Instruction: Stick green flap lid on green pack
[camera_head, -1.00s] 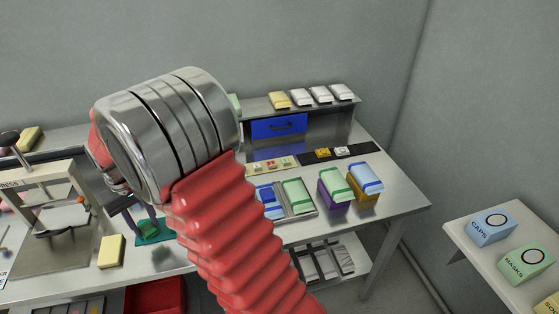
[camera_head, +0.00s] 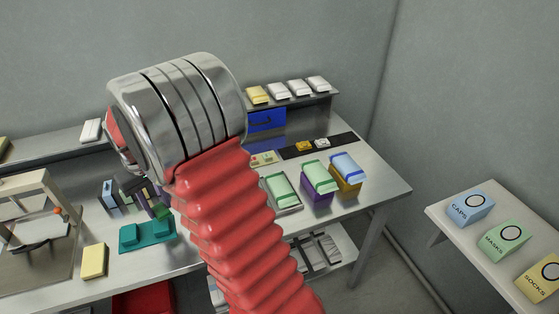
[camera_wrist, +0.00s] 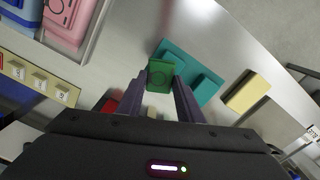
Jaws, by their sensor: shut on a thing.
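My gripper (camera_wrist: 160,88) is shut on a small dark green piece with a round mark, seemingly the green flap lid (camera_wrist: 160,74). In the head view my gripper (camera_head: 160,203) shows beside my red arm, with the green piece at its fingertips, above or just behind a teal holder (camera_head: 147,237). The teal holder also shows beyond the fingers in the wrist view (camera_wrist: 205,88). A light green pack (camera_head: 281,187) lies in a metal tray, and another light green pack (camera_head: 320,176) lies on a purple box. I cannot tell which is the task's green pack.
A blue-and-white pack lies on a yellow box (camera_head: 347,185). A pale yellow block (camera_head: 94,260) lies left of the teal holder, and a press (camera_head: 35,200) stands farther left. A shelf (camera_head: 300,104) holds several packs. My arm hides the bench middle.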

